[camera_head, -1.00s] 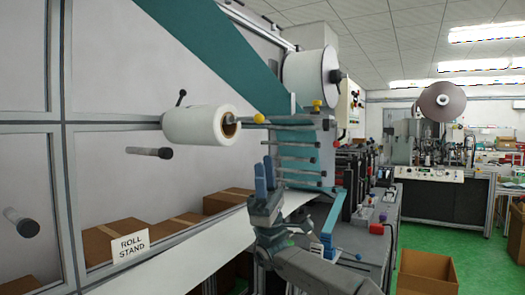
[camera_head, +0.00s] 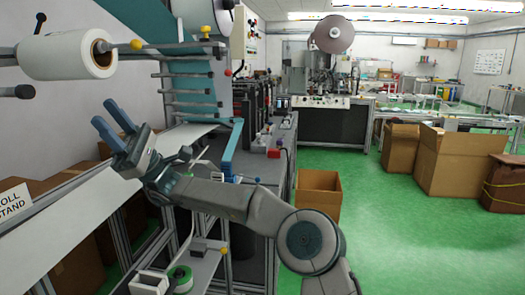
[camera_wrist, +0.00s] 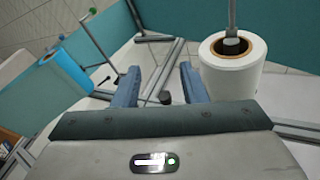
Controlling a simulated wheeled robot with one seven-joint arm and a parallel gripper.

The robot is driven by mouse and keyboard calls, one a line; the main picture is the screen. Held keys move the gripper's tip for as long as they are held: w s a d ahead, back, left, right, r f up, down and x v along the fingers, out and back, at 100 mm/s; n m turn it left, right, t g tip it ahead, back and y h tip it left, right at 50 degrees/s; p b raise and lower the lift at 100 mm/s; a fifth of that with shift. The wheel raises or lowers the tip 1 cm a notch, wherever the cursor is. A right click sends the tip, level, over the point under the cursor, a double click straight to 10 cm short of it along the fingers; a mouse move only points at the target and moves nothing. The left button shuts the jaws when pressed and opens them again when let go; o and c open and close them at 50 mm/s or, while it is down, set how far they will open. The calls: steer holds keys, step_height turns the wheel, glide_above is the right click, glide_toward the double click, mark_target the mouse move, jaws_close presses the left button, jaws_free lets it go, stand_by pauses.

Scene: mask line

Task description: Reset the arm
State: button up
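My gripper (camera_head: 113,127) is at the left in the head view, with my grey arm reaching to it from the lower right. Its two blue fingers stand apart and point up and to the left. In the wrist view the gripper (camera_wrist: 160,82) is open, with nothing between the fingertips. A white roll (camera_head: 68,57) on a spindle is above and left of the gripper in the head view. A white roll (camera_wrist: 236,75) also shows in the wrist view, beyond and right of the right finger.
The roll stand (camera_head: 62,195) with a white web lies beneath the gripper. A machine with teal web (camera_head: 187,88) stands behind it. An open cardboard box (camera_head: 319,193) is on the green floor, with larger boxes (camera_head: 455,160) at right. The floor at lower right is clear.

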steer(key=s+a+f+m+t+p, duration=0.1)
steer(key=s+a+f+m+t, duration=0.2)
steer(key=s+t, duration=0.45)
steer(key=s+d+f+m+t+h+p, duration=0.1)
steer(key=s+d+f+t+h+p, duration=0.2)
steer(key=f+t, duration=0.5)
steer(key=d+f+t+h+p, duration=0.1)
steer(key=d+f+t+h, duration=0.2)
steer(key=d, duration=0.5)
steer(key=w+d+f+m+t+h+p, duration=0.1)
steer(key=d+f+t+h+p, duration=0.15)
steer(key=d+f, duration=0.35)
steer(key=d+f+t+h, duration=0.2)
steer(key=d+f+t, duration=0.1)
steer(key=d, duration=0.6)
steer(key=s+d+f+t+h+p, duration=0.1)
steer(key=s+d+t+h, duration=0.1)
steer(key=d, duration=0.9)
steer(key=s+d+t+h+p, duration=0.2)
steer(key=s+d+h, duration=0.1)
steer(key=d, duration=0.8)
steer(key=shift+s+f, duration=0.25)
steer(key=shift+f, duration=0.15)
steer(key=shift+a, duration=0.15)
